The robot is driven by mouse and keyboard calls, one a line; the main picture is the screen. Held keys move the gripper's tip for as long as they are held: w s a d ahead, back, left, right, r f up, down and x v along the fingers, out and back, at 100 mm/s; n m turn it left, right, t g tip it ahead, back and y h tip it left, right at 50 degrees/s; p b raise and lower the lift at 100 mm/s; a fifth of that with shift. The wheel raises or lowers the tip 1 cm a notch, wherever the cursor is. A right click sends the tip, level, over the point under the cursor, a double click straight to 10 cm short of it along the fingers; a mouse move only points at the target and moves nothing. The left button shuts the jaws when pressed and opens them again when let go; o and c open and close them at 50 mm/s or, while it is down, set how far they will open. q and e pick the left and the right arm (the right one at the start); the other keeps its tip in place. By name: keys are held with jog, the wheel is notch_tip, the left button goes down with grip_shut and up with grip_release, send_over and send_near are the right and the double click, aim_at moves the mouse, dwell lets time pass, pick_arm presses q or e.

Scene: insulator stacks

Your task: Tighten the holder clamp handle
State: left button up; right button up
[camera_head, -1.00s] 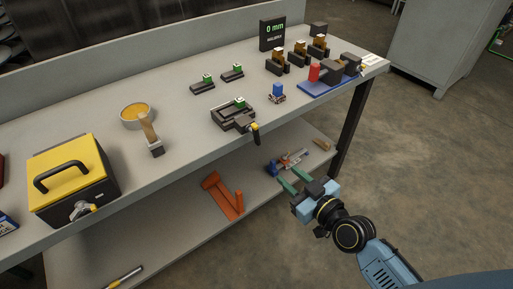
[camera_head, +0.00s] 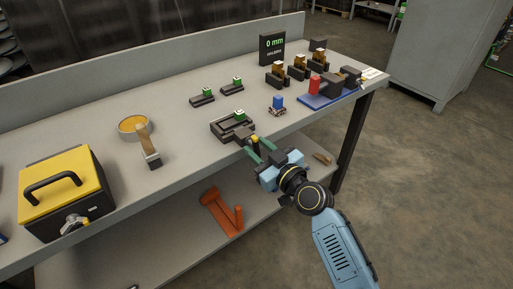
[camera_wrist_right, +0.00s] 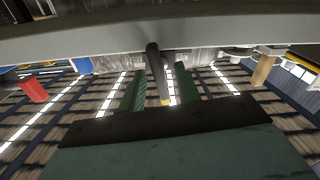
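The black holder clamp (camera_head: 230,125) sits at the front edge of the workbench in the head view, with a green-topped piece in it. Its dark handle with a yellow part (camera_head: 254,138) sticks out toward the edge, partly hidden by my gripper. My right gripper (camera_head: 259,150) has its green fingers at the handle, just off the bench edge. In the right wrist view the handle (camera_wrist_right: 155,68) lies between the two open fingers (camera_wrist_right: 160,88), with gaps visible on both sides. My left gripper is not in view.
A brush (camera_head: 149,150) and a yellow-lidded box (camera_head: 66,190) stand left. An orange bracket (camera_head: 222,211) lies on the lower shelf.

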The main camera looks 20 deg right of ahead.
jog(key=shift+w+a, duration=0.2)
jog(key=shift+w, duration=0.3)
grip_shut()
